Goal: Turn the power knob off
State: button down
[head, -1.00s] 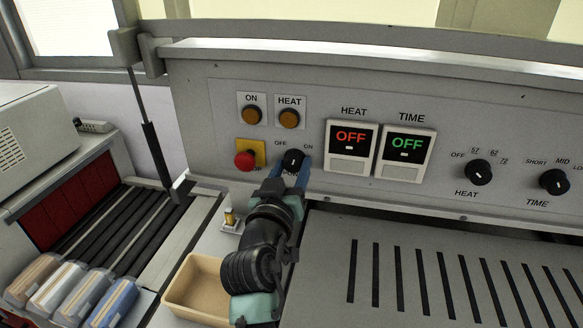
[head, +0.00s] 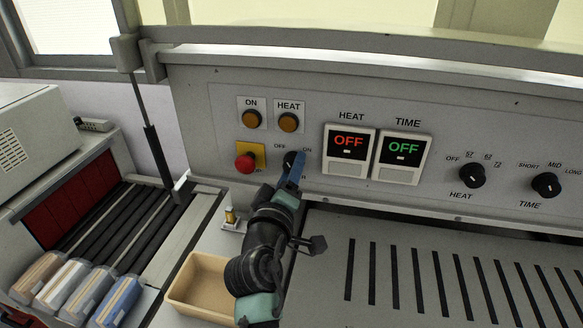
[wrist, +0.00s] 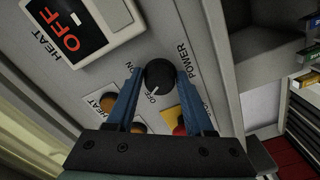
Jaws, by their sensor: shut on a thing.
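The black power knob (head: 289,157) sits on the grey control panel between its OFF and ON labels. It also shows in the wrist view (wrist: 158,74), where its white pointer line faces the OFF label. My gripper (head: 294,168) is at the knob. In the wrist view, the blue fingers of my gripper (wrist: 158,80) lie on either side of the knob and are shut on it. In the head view my fingers hide part of the knob and the POWER label.
The red button (head: 245,163) on its yellow plate is just left of the knob. Two orange buttons (head: 252,119) (head: 288,122) are above. The heat display (head: 348,143) and time display (head: 403,149) read OFF. A tan tray (head: 182,297) is below, beside my arm.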

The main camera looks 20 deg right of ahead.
jog(key=shift+n, duration=0.3)
jog(key=shift+c, duration=1.4)
grip_release()
jog(key=b+v, duration=0.3)
jog(key=v, duration=1)
